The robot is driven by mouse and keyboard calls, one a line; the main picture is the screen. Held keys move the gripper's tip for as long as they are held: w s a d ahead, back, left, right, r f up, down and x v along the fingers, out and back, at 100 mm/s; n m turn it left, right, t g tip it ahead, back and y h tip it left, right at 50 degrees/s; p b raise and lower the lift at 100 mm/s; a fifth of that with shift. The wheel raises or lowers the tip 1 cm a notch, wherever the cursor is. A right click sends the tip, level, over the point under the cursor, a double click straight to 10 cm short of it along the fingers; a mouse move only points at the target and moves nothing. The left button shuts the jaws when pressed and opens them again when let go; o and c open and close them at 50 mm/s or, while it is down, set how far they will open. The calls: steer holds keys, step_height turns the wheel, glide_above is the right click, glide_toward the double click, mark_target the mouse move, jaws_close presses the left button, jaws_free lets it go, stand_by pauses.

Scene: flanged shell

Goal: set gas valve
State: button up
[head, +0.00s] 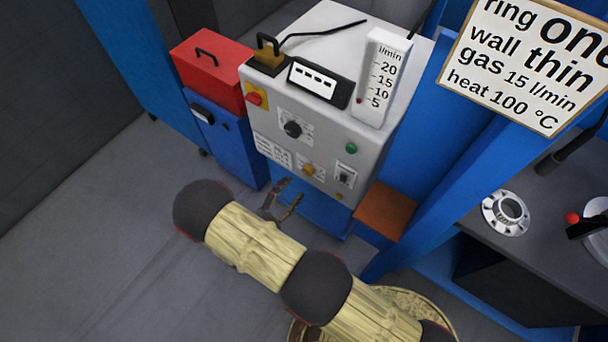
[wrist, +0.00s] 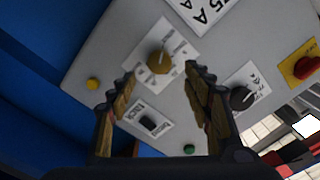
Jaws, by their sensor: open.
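The grey control cabinet (head: 335,135) carries an ochre knob (head: 308,170) low on its front face. It also shows in the wrist view (wrist: 159,62), on a white label too small to read; I take it for the gas valve. My gripper (head: 282,197) is open and empty, just in front of the lower panel. In the wrist view the ochre knob appears between my spread fingertips (wrist: 160,73); I cannot tell the exact gap to it. A white flow meter (head: 380,85) marked l/min stands on the cabinet. Its red float sits near the 5 mark.
A black dial (head: 292,129), red-on-yellow switch (head: 254,97), green button (head: 351,148) and black switch (head: 344,178) surround the knob. The sign (head: 525,65) reads gas 15 l/min. A brown ledge (head: 386,211) juts out at lower right. A red box (head: 210,70) stands left.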

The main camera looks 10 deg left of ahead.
mark_target(307, 173)
steer(key=b+x, duration=0.2)
steer(key=x, duration=0.5)
steer(key=shift+w+d, duration=0.1)
steer(key=shift+w, duration=0.05)
steer(key=c, duration=1.1)
